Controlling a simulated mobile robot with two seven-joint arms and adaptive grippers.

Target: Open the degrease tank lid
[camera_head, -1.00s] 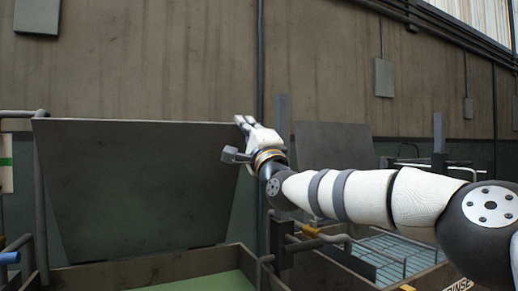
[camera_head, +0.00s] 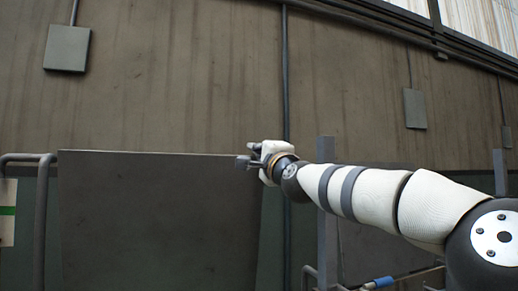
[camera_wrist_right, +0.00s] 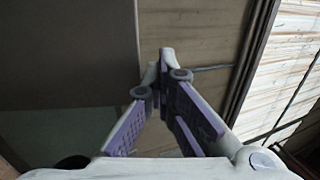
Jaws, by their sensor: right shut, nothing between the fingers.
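The degrease tank lid (camera_head: 160,215) is a large dark grey panel standing upright, raised open, in the left half of the head view. The tank below it is out of frame now. My right gripper (camera_head: 257,157) is at the lid's upper right corner; I cannot tell whether it touches the lid. In the right wrist view the right gripper (camera_wrist_right: 166,60) has its fingertips together with nothing between them. A dark panel beside it, likely the lid (camera_wrist_right: 65,50), fills the upper left there. My left gripper is not in view.
A grey pipe frame (camera_head: 42,215) stands left of the lid. A second dark panel (camera_head: 375,245) and a grey post (camera_head: 327,200) stand to the right, partly behind my arm. The brown wall behind carries grey boxes (camera_head: 67,48) and a vertical pipe (camera_head: 286,80).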

